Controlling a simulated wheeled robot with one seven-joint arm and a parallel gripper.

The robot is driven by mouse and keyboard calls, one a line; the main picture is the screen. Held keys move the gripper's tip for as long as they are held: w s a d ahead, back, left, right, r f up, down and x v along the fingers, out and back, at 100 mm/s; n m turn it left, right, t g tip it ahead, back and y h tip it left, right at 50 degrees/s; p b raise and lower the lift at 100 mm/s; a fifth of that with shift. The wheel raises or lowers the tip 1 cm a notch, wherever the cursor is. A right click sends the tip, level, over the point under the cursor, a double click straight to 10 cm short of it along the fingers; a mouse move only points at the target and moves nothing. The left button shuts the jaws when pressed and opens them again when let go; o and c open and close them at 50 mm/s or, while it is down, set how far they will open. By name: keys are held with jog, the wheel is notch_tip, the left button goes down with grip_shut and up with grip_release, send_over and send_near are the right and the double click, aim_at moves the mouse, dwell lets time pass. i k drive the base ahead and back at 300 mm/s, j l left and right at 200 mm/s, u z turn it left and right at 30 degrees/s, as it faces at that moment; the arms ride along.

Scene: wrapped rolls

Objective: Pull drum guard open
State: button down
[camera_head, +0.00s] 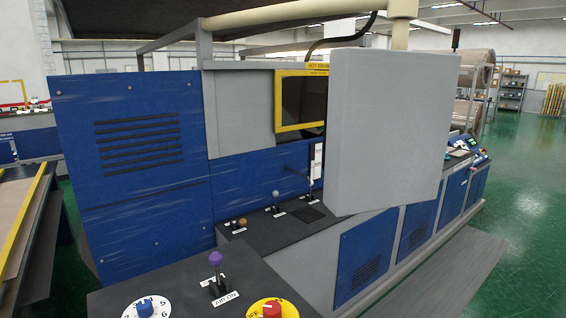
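A yellow-framed dark window (279,128) sits in the machine front under a yellow label (318,66) that appears to read HOT DRUM. It looks like the drum guard, though no label names it so. A large plain grey box-like panel (385,130) stands in front and hides what is to its right. I cannot tell whether the guard is open or shut, and no handle on it is clear. My gripper is not in view.
Blue panels (140,150) flank the window at left. A dark ledge below carries a grey-knobbed lever (276,196) and a brown knob (242,222). A purple-knobbed lever (215,259), a blue dial (145,308) and a red switch (271,309) stand in front. Green floor (520,200) is clear at right.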

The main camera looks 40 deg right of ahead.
aim_at(278, 74)
jog(key=z, duration=1.8)
